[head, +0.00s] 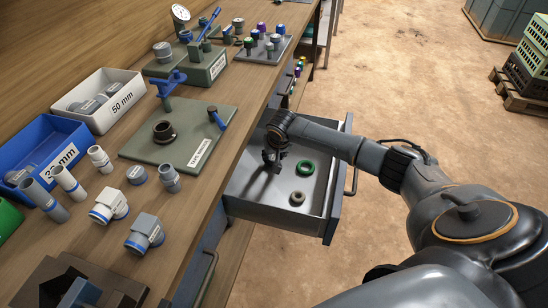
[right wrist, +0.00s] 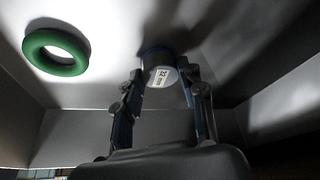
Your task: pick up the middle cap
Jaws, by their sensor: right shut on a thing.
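A grey cap with a white label and a blue band (right wrist: 160,72) is between the two fingers of my right gripper (right wrist: 163,84) in the right wrist view. The fingers are shut on it from both sides. In the head view my right gripper (head: 274,160) reaches down into the open drawer (head: 250,197), and the cap is hardly visible there behind the fingers. Whether the cap still touches the drawer floor I cannot tell. My left gripper is not in view.
The workbench (head: 190,217) on the left holds pipe fittings, a blue bin (head: 73,133) and a white bin (head: 128,112).

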